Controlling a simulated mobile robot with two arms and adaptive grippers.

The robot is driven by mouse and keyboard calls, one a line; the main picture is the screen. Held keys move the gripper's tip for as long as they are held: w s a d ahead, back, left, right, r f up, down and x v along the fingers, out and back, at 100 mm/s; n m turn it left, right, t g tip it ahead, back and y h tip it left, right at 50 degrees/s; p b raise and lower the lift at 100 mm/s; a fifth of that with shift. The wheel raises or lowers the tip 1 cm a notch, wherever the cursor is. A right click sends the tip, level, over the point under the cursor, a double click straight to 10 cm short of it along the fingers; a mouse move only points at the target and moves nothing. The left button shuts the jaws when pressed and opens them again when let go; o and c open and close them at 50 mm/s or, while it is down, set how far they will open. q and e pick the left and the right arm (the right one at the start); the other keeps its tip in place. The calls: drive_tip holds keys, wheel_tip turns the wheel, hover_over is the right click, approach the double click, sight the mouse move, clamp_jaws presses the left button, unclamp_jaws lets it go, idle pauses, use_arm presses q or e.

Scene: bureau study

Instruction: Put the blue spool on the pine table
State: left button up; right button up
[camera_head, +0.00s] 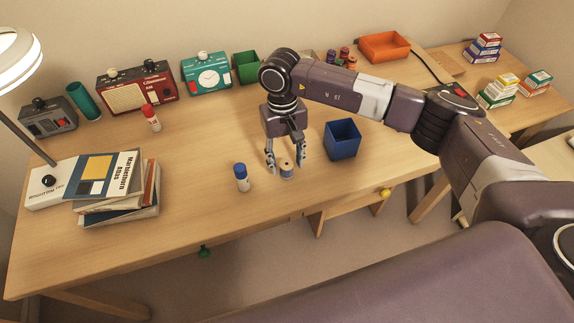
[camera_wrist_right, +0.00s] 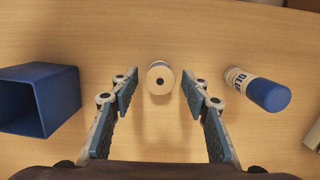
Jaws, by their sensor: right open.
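A small spool (camera_head: 286,170) with a pale round end and a dark centre hole stands upright on the long wooden desk (camera_head: 200,145). Its thread, bluish-grey in the head view, is mostly hidden. My right gripper (camera_head: 285,170) points down over the desk, open, with its fingers on either side of the spool. In the right wrist view the spool (camera_wrist_right: 160,77) sits between and just beyond the open fingertips (camera_wrist_right: 160,88), apart from both. A second light wooden table (camera_head: 525,110) stands at the right; I cannot tell which one is the pine table. My left gripper is out of view.
A blue open box (camera_head: 343,140) stands right of the gripper, and a blue-capped glue stick (camera_head: 241,178) stands left. Stacked books (camera_head: 115,190), radios and an orange tray (camera_head: 384,46) occupy the desk. Small boxes (camera_head: 497,92) stand on the right table, with bare wood around them.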

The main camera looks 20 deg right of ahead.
sight(285, 160)
wheel_tip(285, 160, up, 10)
drive_tip(key=w+b, duration=0.1)
drive_tip(key=shift+f, duration=0.15)
idle(0.5)
